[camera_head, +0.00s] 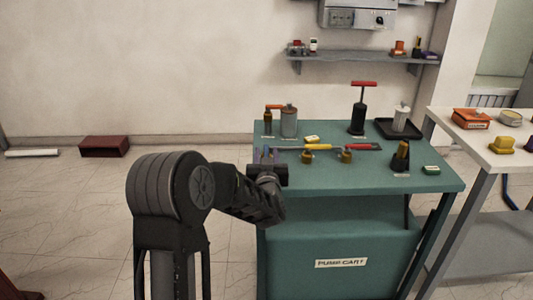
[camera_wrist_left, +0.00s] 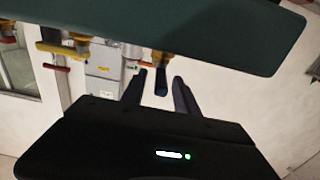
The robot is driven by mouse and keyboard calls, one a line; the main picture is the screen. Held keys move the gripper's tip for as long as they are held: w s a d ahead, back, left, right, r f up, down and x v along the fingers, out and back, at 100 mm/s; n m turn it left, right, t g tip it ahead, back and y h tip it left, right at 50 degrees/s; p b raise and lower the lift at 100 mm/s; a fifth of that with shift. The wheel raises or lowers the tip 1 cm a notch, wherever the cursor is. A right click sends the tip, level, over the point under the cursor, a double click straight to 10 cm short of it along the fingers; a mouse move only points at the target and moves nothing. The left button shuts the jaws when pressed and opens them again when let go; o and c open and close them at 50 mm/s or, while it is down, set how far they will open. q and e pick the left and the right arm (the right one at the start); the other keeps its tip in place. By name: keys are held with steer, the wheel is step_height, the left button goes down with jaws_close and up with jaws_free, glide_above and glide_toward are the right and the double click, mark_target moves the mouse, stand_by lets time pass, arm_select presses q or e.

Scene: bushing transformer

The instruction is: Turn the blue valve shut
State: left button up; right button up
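The blue valve's handle (camera_head: 289,148) shows as a thin blue bar at the left of the valve row on the green cart; its brass body is hidden behind my left gripper (camera_head: 267,157). In the left wrist view the dark blue handle (camera_wrist_left: 161,82) hangs from a brass valve body and lies between the two fingers of my left gripper (camera_wrist_left: 159,92). The fingers are apart, with visible gaps on both sides of the handle. I cannot tell how deep it sits between them. My right gripper is in neither view.
A yellow-handled valve (camera_head: 316,147) and a red-handled valve (camera_head: 362,147) stand just right of it. A grey canister (camera_head: 289,122), a hand pump (camera_head: 358,120) and a black tray (camera_head: 398,130) are behind. The green cart's top (camera_head: 330,180) is bare in front.

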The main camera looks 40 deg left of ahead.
arm_select(q)
steer(key=shift+w+a, duration=0.15)
steer(key=shift+w, duration=0.05)
jaws_close()
stand_by(0.3)
stand_by(1.1)
